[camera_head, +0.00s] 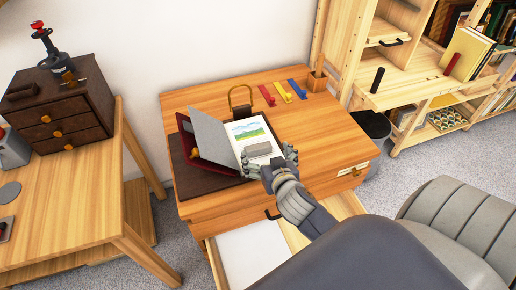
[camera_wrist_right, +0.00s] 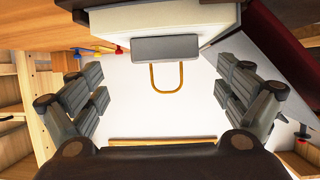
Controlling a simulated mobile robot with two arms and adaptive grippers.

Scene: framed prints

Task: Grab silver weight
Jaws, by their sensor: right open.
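In the right wrist view, which appears upside down, the weight (camera_wrist_right: 165,48) sits at the top middle. The open fingers (camera_wrist_right: 160,88) stand apart to its left and right, with clear gaps. My left gripper is not in view.
The folder's grey cover (camera_head: 211,138) stands tilted left of the print. A brass loop (camera_head: 240,88) stands behind it. An open drawer (camera_head: 252,252) juts out below the table.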

